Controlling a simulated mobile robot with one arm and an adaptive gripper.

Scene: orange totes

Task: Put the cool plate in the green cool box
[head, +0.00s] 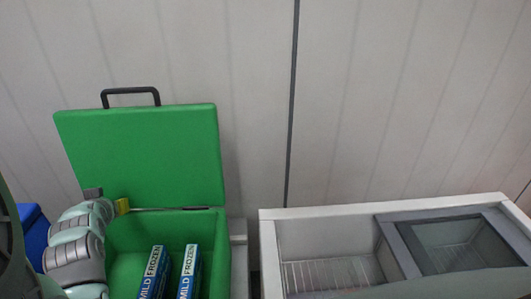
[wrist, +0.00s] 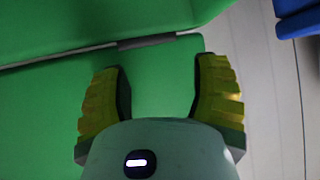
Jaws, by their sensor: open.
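The green cool box (head: 218,225) stands at the left in the head view with its lid (head: 140,150) raised. Two upright packs marked "MILD FROZEN" stand inside, a left one (head: 153,272) and a right one (head: 189,270). In the head view a yellow fingertip of my gripper (head: 122,206) shows at the box's upper left, near the hinge. Green surfaces of the box fill much of the wrist view (wrist: 40,125).
A white chest freezer (head: 330,211) with a dark glass sliding lid (head: 455,243) stands at the right; its left part is uncovered and shows a wire rack (head: 330,273). A blue container (head: 33,232) stands left of the cool box. A panelled wall closes the back.

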